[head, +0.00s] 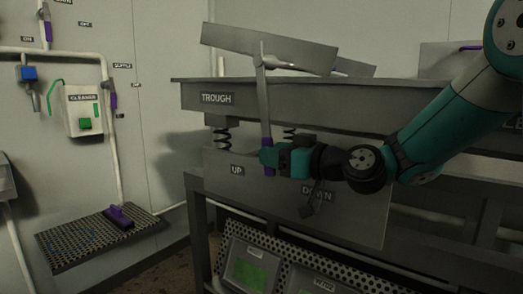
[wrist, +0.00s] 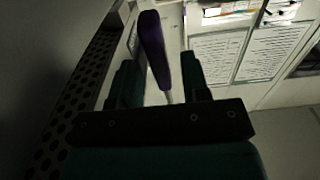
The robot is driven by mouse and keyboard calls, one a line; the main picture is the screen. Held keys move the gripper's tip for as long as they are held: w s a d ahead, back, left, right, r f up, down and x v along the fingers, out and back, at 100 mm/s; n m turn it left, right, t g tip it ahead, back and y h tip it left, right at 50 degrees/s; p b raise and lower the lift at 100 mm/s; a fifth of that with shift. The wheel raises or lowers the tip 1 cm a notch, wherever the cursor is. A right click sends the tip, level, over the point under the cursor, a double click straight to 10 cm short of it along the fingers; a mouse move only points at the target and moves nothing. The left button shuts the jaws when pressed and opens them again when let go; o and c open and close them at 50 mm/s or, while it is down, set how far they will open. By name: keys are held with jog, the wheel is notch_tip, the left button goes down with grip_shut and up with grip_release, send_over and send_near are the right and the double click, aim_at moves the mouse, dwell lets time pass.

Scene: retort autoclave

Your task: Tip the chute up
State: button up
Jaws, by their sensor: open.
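The chute (head: 270,47) is a grey metal channel above the trough (head: 300,107), sloping down from left to right. A lever (head: 263,105) hangs down from it, ending in a purple handle (head: 269,158) in front of the panel marked UP and DOWN. My gripper (head: 268,157) is at this handle, with its jaws open. In the wrist view the purple handle (wrist: 152,48) rises between the two dark fingers (wrist: 160,80), nearer the left one. I cannot tell whether a finger touches it.
The panel (head: 350,220) stands close behind my gripper. Springs (head: 222,138) sit under the trough. Bins (head: 248,268) are on the perforated shelf below. At left are a cleaner box (head: 84,110), pipes and a perforated mat (head: 75,242) with a purple-handled thing on it.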

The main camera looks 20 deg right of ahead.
jog(key=shift+p+x, duration=0.5)
jog(key=shift+x, duration=1.3)
jog(key=shift+c, duration=0.2)
grip_shut()
